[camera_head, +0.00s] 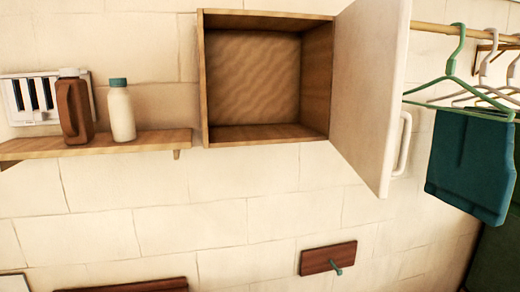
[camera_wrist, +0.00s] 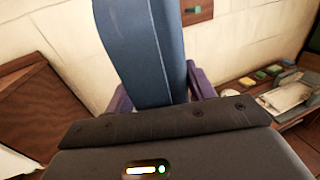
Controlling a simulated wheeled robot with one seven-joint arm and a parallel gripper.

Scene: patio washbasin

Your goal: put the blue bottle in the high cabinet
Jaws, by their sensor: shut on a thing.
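The high cabinet (camera_head: 265,75) is a wooden box on the wall in the head view. Its white door (camera_head: 372,90) is swung open to the right, and the inside looks empty. The blue bottle (camera_wrist: 145,50) fills the upper middle of the wrist view, with its top end cut off by the frame. My gripper (camera_wrist: 160,95) is shut on the bottle, with its purple fingers on either side. Neither the blue bottle nor my gripper shows in the head view.
A wooden shelf (camera_head: 100,146) left of the cabinet holds a brown bottle (camera_head: 74,108) and a white bottle (camera_head: 121,112). Hangers (camera_head: 452,75) with a teal cloth (camera_head: 470,165) hang at right, near the door. The wrist view shows a cluttered wooden surface (camera_wrist: 235,116) at right.

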